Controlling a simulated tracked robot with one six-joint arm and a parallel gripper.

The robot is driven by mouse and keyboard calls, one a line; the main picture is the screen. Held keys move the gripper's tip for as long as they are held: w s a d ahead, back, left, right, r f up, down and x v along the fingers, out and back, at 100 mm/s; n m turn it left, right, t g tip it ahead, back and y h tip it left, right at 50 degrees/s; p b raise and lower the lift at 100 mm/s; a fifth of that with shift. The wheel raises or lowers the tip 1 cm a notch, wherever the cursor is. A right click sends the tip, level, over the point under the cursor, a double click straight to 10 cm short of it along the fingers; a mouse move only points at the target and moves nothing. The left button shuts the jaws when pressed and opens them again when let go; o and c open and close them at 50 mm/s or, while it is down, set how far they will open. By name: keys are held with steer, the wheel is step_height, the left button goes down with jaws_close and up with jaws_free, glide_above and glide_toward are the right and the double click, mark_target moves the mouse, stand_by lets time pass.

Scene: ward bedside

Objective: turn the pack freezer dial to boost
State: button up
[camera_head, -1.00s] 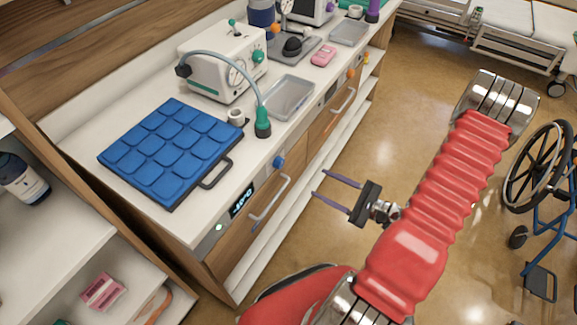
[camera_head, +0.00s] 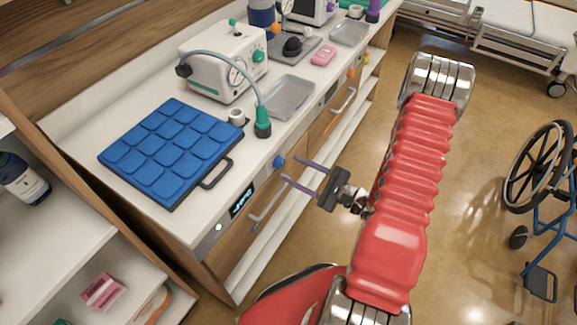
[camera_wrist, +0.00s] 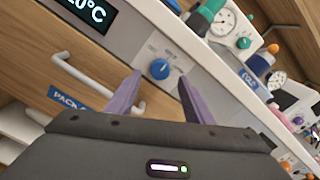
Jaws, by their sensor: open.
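The blue pack freezer dial (camera_head: 279,162) is on the counter's front panel, right of the lit display (camera_head: 242,199). In the wrist view the dial (camera_wrist: 160,69) shows a white pointer mark, with small labels beside it too small to read. My gripper (camera_head: 292,170) is open, its two purple fingers pointing at the panel close to the dial. In the wrist view the fingertips (camera_wrist: 160,77) stand on either side below the dial, and they look apart from it. Nothing is between the fingers.
A drawer handle (camera_head: 270,198) sticks out below the dial, close to my gripper. A blue pack tray (camera_head: 172,150), a metal tray (camera_head: 288,98) and a white machine (camera_head: 222,60) stand on the counter. A wheelchair (camera_head: 540,190) is at the right.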

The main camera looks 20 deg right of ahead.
mark_target(283, 164)
steer(key=shift+x, duration=1.9)
steer(key=c, duration=1)
steer(key=shift+d, duration=0.15)
steer(key=shift+c, duration=0.2)
